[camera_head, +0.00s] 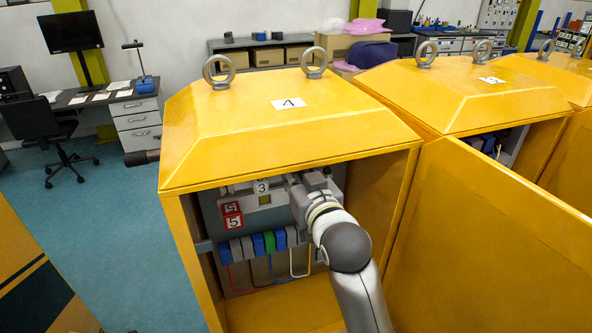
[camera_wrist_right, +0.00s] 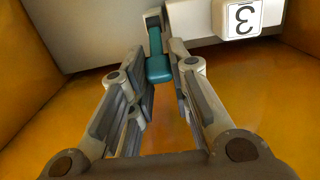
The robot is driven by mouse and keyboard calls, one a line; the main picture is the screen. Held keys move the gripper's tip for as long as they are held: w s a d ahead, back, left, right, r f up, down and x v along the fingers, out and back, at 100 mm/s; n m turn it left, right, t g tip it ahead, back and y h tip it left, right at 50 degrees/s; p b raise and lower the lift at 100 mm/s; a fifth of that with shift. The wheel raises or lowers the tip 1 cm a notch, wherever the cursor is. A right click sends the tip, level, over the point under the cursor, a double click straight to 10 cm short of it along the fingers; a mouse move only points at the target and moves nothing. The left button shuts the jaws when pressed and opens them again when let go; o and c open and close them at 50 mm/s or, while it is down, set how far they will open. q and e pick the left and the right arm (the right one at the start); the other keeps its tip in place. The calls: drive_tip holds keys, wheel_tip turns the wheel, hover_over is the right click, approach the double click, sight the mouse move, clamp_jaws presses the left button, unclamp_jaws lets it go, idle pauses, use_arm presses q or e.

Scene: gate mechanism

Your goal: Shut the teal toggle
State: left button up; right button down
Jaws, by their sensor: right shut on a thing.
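The teal toggle (camera_wrist_right: 158,69) shows in the right wrist view, sticking out from a grey housing at the top centre. My right gripper (camera_wrist_right: 162,52) has its two fingers on either side of the toggle, shut on it near the fingertips. In the head view my right gripper (camera_head: 302,188) reaches into the open yellow cabinet (camera_head: 290,130) at the upper part of the inner panel. The toggle itself is hidden there behind my gripper and arm.
A label "3" (camera_head: 262,187) is beside the gripper; it also shows in the wrist view (camera_wrist_right: 242,17). Red number tiles (camera_head: 232,215) and a row of coloured blocks (camera_head: 258,244) with wires sit left and below. The open yellow door (camera_head: 490,240) stands close on the right.

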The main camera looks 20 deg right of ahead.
drive_tip(key=shift+w+r+g, duration=0.1)
drive_tip(key=shift+r+g, duration=0.15)
drive_tip(key=shift+g, duration=0.15)
drive_tip(key=c, duration=1.3)
unclamp_jaws()
drive_tip(key=s, duration=0.7)
drive_tip(key=shift+s+d+r, duration=0.1)
drive_tip(key=shift+s+r, duration=0.1)
drive_tip(key=shift+r, duration=0.2)
